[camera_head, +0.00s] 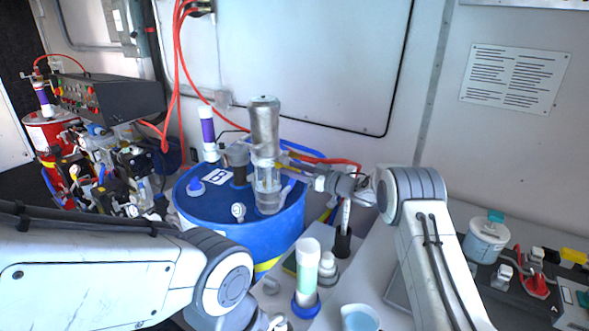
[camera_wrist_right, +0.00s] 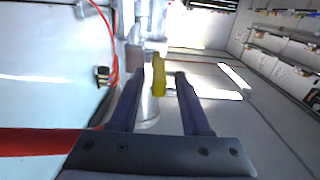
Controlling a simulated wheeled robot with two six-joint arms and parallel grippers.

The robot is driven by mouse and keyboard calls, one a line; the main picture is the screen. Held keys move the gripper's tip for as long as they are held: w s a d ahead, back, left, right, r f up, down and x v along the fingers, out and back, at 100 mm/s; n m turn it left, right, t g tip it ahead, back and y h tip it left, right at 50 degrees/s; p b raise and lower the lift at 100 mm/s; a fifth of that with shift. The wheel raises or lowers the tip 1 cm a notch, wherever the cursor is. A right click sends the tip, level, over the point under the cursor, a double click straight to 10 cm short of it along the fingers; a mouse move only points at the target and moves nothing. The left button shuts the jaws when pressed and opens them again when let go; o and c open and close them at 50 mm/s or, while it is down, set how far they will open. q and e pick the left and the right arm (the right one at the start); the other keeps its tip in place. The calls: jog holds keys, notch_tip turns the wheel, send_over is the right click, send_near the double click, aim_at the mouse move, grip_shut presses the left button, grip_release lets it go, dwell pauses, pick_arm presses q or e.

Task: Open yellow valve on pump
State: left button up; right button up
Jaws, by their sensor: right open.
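The yellow valve handle (camera_wrist_right: 158,76) shows in the right wrist view on the pale, clear body of the pump. The pump (camera_head: 264,135) stands upright on the blue drum (camera_head: 208,212) in the head view, with a grey metal top. My right gripper (camera_head: 291,168) reaches in from the right at the pump's side. In the right wrist view its two dark fingers are apart, one on each side of the yellow handle, with gaps visible. My left arm crosses the lower left of the head view; only a small part of the left gripper (camera_head: 270,322) shows at the bottom edge, fingertips hidden.
Red hoses (camera_head: 179,70) hang by the wall behind the drum. A green-and-white tube (camera_head: 306,268) and white bottle (camera_head: 327,268) stand in front. A white tub (camera_head: 485,238) is at right. A red drum (camera_head: 45,130) and control box (camera_head: 112,97) are at left.

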grip_shut()
jog(key=shift+f, duration=0.1)
dwell(1.1)
